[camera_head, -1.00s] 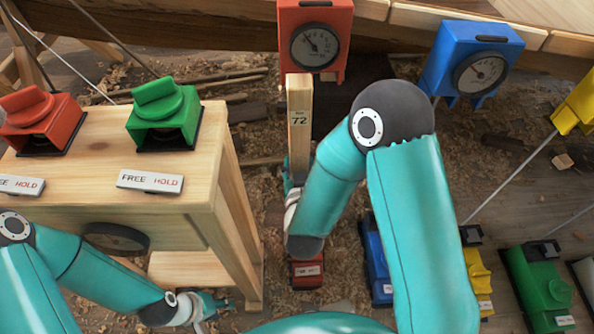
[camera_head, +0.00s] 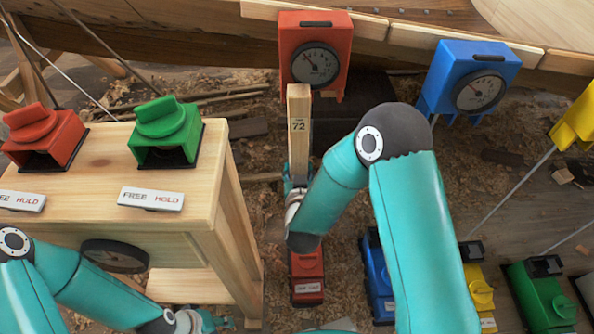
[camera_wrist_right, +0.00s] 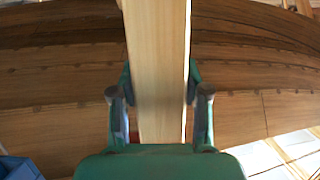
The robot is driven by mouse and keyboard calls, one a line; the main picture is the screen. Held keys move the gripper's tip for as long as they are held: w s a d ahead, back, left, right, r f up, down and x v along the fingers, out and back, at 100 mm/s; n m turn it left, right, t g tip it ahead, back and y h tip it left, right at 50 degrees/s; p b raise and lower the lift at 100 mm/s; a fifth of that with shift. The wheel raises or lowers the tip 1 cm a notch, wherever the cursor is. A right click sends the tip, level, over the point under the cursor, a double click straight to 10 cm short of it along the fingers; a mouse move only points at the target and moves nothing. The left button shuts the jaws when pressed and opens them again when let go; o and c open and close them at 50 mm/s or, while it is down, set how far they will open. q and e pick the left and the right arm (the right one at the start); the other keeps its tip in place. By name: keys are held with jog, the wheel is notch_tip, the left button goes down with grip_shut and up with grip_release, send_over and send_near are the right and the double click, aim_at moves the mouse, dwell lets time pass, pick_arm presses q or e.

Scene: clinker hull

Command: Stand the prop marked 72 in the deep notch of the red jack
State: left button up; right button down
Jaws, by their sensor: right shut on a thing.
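The prop marked 72 (camera_head: 299,108) is a pale wooden post. The red jack (camera_head: 307,270) is on the ground just below that gripper in the head view. The prop's foot and the jack's notches are hidden, so contact between them cannot be told. My left gripper (camera_head: 200,322) is low at the left, partly cut off by the frame edge.
A red gauge box (camera_head: 315,50) and a blue gauge box (camera_head: 472,78) hang along the hull planks. Blue (camera_head: 378,275), yellow (camera_head: 478,290) and green (camera_head: 540,295) jacks stand to the right. A wooden bench (camera_head: 100,215) with red and green knobs fills the left.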

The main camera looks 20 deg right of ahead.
jog(key=f+b+x, duration=0.1)
jog(key=b+x, duration=0.2)
jog(key=x, duration=0.6)
jog(key=shift+s+f+b, duration=0.2)
jog(key=shift+f+b, duration=0.2)
dwell(0.8)
jog(key=shift+s+a, duration=0.15)
dwell(0.8)
jog(key=shift+f+b, duration=0.3)
jog(key=shift+b, duration=0.2)
dwell(0.9)
